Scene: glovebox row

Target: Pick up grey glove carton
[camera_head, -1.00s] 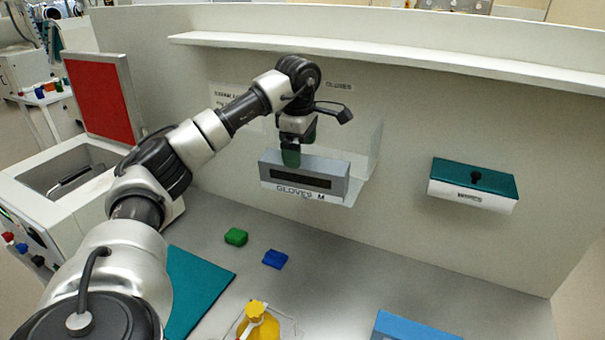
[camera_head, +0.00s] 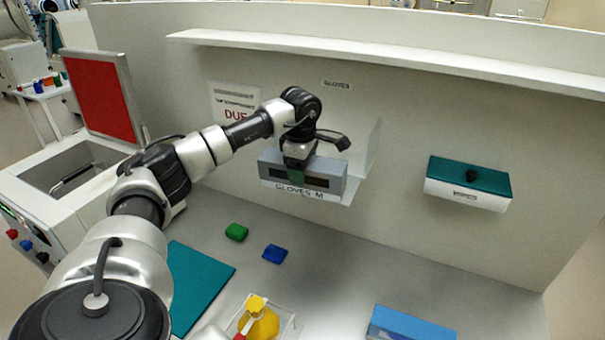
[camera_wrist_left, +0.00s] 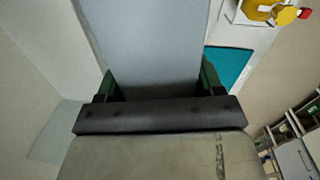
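The grey glove carton (camera_head: 335,172), labelled "GLOVES M", sits in a clear holder (camera_head: 368,160) on the back wall, under a "GLOVES" label. My left gripper (camera_head: 297,174) points down over the carton, with a green finger in front of its front face. In the left wrist view the carton's grey top (camera_wrist_left: 150,45) lies between the two green fingers of the left gripper (camera_wrist_left: 158,82). The fingers are wide apart, one at each side of it; I cannot tell whether they touch it. My right gripper is not in view.
A white box with a teal lid (camera_head: 470,176) hangs on the wall at right. A shelf (camera_head: 380,58) runs above. On the bench are a green block (camera_head: 236,232), a blue block (camera_head: 274,254), a teal mat (camera_head: 197,285), a yellow bottle (camera_head: 262,325) and a blue box (camera_head: 410,325).

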